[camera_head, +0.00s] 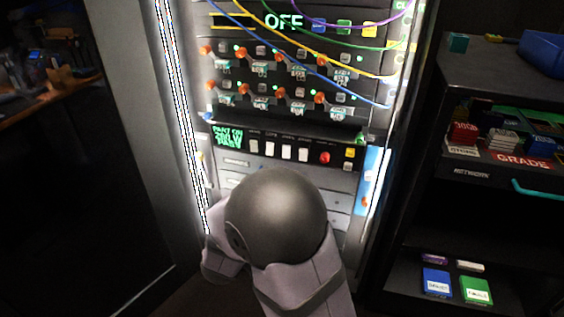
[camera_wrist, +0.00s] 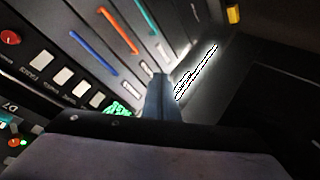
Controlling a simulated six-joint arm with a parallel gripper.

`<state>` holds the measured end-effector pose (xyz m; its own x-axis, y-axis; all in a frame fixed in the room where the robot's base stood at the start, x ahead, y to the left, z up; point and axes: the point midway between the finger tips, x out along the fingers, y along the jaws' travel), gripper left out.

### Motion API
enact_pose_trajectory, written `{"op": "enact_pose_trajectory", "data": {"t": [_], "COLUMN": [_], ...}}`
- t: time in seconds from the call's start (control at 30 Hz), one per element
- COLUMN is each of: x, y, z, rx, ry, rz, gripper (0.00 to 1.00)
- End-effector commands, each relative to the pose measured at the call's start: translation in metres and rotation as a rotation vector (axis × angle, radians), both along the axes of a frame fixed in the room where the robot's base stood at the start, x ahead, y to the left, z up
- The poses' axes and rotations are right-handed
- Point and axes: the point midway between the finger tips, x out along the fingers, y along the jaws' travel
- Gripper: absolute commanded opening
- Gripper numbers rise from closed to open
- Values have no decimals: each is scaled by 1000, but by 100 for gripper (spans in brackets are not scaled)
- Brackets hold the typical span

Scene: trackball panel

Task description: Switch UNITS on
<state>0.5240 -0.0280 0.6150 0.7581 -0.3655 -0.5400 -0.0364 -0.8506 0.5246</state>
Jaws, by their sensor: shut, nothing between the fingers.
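The panel (camera_head: 240,146) in the rack has a row of white rocker switches (camera_head: 286,152) with tiny labels above them. I cannot read which one is UNITS or how it is set. My gripper (camera_wrist: 160,82) is shut and empty, in front of the drawer fronts and right of the switches in the wrist view. In the head view my own arm hides its fingertips.
A red button (camera_head: 325,157) sits right of the switches. Above are cables (camera_head: 330,70), orange-tipped levers (camera_head: 281,92) and an OFF display (camera_head: 284,21). Drawers with coloured handles (camera_wrist: 92,53) lie below the switches. A shelf unit (camera_head: 480,170) stands to the right.

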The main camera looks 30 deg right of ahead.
Motion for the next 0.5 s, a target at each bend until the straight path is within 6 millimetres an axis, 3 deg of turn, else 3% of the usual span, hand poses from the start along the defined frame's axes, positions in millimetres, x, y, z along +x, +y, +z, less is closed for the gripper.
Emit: {"op": "enact_pose_trajectory", "data": {"t": [0.1, 0.23, 0.4, 0.5], "x": [2, -5, -12, -13], "y": [-34, -63, -81, -84], "z": [33, 66, 97, 105], "rx": [-235, -488, -748, -843], "ry": [-34, -16, 43, 83], "rz": [-33, -64, -64, -48], "gripper": [0, 0, 0, 0]}}
